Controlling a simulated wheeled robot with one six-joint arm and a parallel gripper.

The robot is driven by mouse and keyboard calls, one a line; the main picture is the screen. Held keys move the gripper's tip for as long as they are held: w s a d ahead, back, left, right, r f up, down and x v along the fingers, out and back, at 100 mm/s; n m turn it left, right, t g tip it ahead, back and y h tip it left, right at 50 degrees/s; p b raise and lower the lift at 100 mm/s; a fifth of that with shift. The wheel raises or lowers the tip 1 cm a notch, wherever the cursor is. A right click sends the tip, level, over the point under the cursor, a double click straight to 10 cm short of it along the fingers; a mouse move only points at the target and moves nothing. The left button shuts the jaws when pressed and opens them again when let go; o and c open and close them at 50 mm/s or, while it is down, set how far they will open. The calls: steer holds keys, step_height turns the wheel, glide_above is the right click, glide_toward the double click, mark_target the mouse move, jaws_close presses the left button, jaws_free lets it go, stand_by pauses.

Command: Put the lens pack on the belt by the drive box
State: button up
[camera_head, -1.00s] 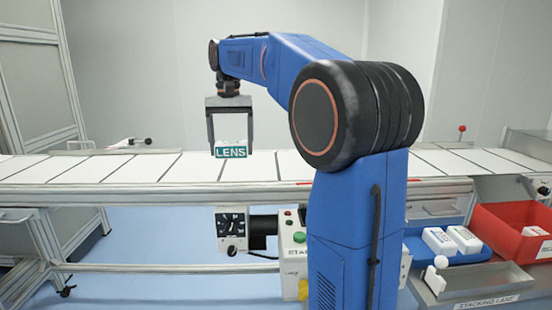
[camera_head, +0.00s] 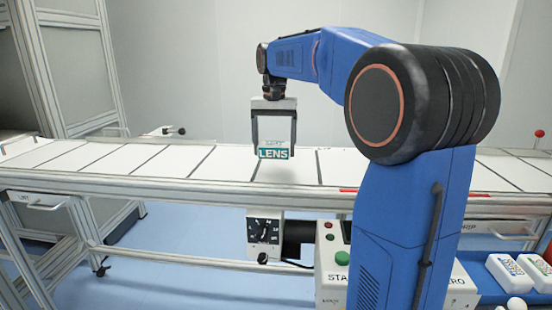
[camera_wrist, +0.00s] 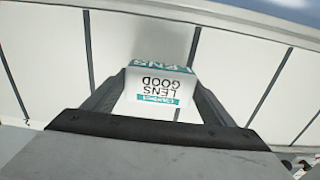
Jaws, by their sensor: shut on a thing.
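The lens pack (camera_head: 273,152) is a white box with a green band reading LENS. It sits between the two fingers of my gripper (camera_head: 273,140), which is shut on it, and it hangs upright. In the wrist view the pack (camera_wrist: 157,85) shows its printed top between the fingers. The belt (camera_head: 220,162) is white with dark cross bars, and the pack appears over or just above it; whether it touches cannot be told. A box with a dial (camera_head: 264,228), possibly the drive box, is mounted under the belt's front rail, below the gripper.
A control box with a green button (camera_head: 342,258) stands below the belt, partly behind my arm. White packs (camera_head: 510,272) lie in a blue tray at lower right. The belt left of my gripper is clear.

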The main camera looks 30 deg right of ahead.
mark_target(274, 158)
steer(key=shift+f, duration=1.9)
steer(key=shift+f, duration=0.1)
steer(key=o, duration=1.1)
steer(key=shift+r, duration=3.85)
steer(key=shift+s+a, duration=0.1)
